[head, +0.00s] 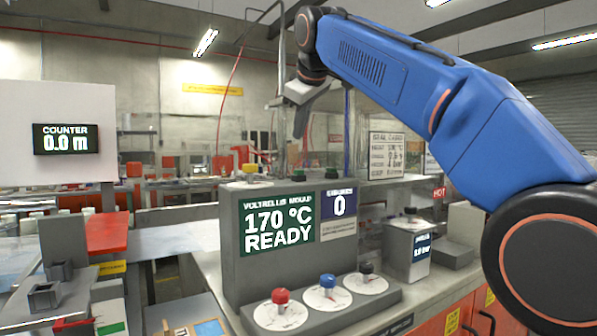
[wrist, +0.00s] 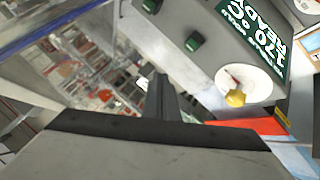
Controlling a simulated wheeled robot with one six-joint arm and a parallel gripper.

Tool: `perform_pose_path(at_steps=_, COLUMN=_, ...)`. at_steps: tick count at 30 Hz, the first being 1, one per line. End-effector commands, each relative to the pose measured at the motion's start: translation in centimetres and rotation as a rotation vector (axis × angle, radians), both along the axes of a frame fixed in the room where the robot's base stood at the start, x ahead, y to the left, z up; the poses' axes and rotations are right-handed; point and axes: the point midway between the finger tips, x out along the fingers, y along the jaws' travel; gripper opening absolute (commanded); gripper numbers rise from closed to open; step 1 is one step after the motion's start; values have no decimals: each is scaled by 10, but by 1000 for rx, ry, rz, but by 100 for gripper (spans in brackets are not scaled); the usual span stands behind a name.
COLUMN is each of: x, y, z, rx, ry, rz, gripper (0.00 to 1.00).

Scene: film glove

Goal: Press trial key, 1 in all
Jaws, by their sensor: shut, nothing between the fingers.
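The labels by the keys are too small to read, so I cannot tell which is the trial key. A red key (head: 280,296), a blue key (head: 327,281) and a black key (head: 366,268) stand on white discs on the grey front panel. A yellow key (head: 250,169) is on top of the mould housing; it also shows on a white disc in the wrist view (wrist: 235,98). Green blocks (wrist: 194,41) sit on the same top. My gripper (head: 299,132) is shut and empty, pointing down above the housing, apart from every key.
The mould display (head: 279,226) reads 170 °C READY, and a blue display (head: 339,203) beside it shows 0. A counter (head: 66,139) at left reads 0.0 m. A grey box (head: 407,249) with another key stands at right. Thin upright posts stand behind the housing.

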Motion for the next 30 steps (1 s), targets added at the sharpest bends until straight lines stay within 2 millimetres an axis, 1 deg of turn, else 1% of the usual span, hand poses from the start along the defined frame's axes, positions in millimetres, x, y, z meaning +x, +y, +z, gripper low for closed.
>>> perform_pose_path(at_steps=3, x=-1, y=0, z=-16, rx=-1, ry=2, rz=-1, gripper=0)
perform_pose_path(at_steps=9, x=-1, y=0, z=-39, rx=-2, ry=2, rz=0, gripper=0)
perform_pose_path(at_steps=15, x=0, y=0, z=-55, rx=-1, ry=1, rz=-1, gripper=0)
perform_pose_path(at_steps=21, x=0, y=0, z=-63, rx=1, ry=0, rz=-1, gripper=0)
perform_pose_path(at_steps=30, x=0, y=0, z=-64, rx=1, ry=0, rz=-1, gripper=0)
